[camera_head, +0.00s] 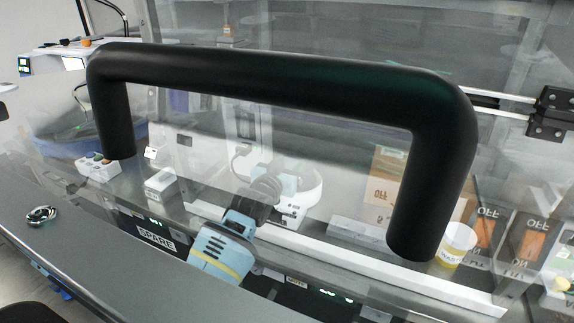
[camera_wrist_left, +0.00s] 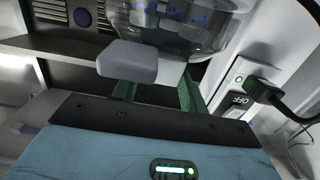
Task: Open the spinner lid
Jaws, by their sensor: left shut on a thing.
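In the wrist view the clear, rounded spinner lid (camera_wrist_left: 190,28) fills the top, with a grey tab (camera_wrist_left: 142,60) at its front. My left gripper (camera_wrist_left: 155,84) has its green fingers shut on this tab. In the head view my left gripper (camera_head: 264,188) reaches in behind a transparent pane, beside a white rounded device (camera_head: 308,190) that appears to be the spinner. The gripper and wrist cover part of it, and reflections blur the contact there. How far the lid is raised cannot be told. My right gripper is not in view.
A thick black handle (camera_head: 270,75) on the pane crosses the foreground. Behind the pane stand a small white box (camera_head: 160,184), a cardboard-coloured box (camera_head: 386,180) and a yellow-and-white cup (camera_head: 459,240). A black cable and plug (camera_wrist_left: 264,90) lie right of the lid.

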